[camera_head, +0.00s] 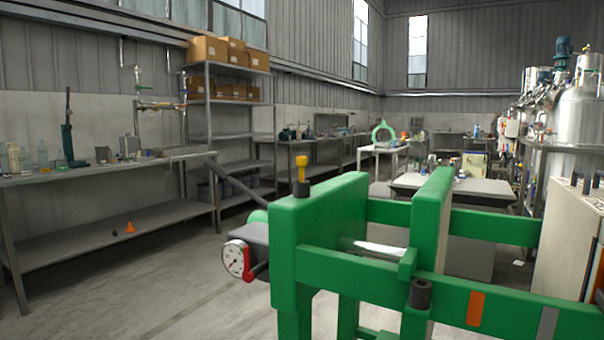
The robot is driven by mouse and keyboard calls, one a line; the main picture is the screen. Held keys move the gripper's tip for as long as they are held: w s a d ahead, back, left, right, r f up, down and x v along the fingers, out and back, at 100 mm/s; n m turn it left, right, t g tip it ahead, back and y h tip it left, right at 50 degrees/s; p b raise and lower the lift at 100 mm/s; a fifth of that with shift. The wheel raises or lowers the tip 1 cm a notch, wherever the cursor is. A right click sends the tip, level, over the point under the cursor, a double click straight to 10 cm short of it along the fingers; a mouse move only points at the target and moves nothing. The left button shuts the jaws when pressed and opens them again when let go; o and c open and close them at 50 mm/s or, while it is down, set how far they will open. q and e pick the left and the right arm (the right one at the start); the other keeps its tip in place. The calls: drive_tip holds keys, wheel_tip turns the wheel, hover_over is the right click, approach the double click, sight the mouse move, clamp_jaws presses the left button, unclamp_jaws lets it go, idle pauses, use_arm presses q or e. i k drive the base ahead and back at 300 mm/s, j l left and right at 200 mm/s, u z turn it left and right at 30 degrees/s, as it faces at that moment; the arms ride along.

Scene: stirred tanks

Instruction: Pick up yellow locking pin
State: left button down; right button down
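A yellow locking pin (301,164) stands upright in the camera_head view, a little left of the bottom half's middle. Its wide head is on top, and its lower end meets a dark collar (303,189) on the top edge of a green frame (310,235). How deep the pin sits in the collar is hidden. Nothing is seen touching the pin from above or the sides. Neither of my grippers shows in this view.
A white-faced gauge (234,260) with a red handle (254,272) sits left of the frame, near a sloping dark bar (238,186). A second dark collar (420,293) is on the front rail. A workbench (100,173) stands left; a steel tank (582,118) stands right.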

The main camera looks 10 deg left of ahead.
sight(301, 160)
drive_tip(key=i+j+z, duration=0.1)
drive_tip(key=j+z, duration=0.25)
drive_tip(key=j, duration=0.3)
drive_tip(key=j+z, duration=0.4)
drive_tip(key=j, duration=0.25)
